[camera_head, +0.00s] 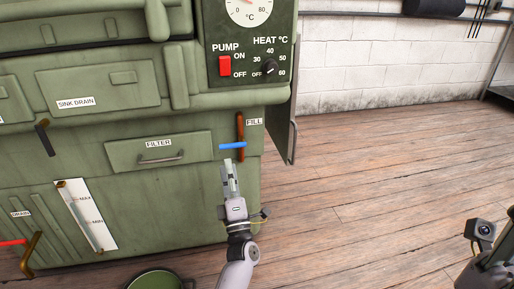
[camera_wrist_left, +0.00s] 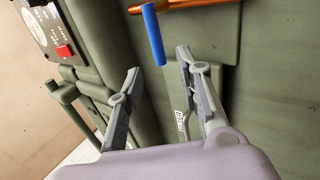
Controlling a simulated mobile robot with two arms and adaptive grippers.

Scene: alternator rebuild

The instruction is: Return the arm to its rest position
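My left gripper (camera_head: 229,170) reaches up from the bottom centre of the head view, in front of the green machine (camera_head: 180,200). Its tips are just below the blue lever (camera_head: 232,146) of the FILL pipe. In the left wrist view, its two fingers (camera_wrist_left: 159,62) stand apart with nothing between them. The blue lever (camera_wrist_left: 153,33) lies just beyond the fingertips and seems apart from them. My right arm's wrist camera (camera_head: 480,230) shows at the lower right edge of the head view; its gripper fingers cannot be made out.
The copper FILL pipe (camera_head: 240,128) runs by the lever. The FILTER drawer (camera_head: 159,150) with a handle is left of it. A red PUMP switch (camera_head: 225,66) sits above. A green pot (camera_head: 155,280) stands low in front. The wooden floor (camera_head: 390,170) at right is clear.

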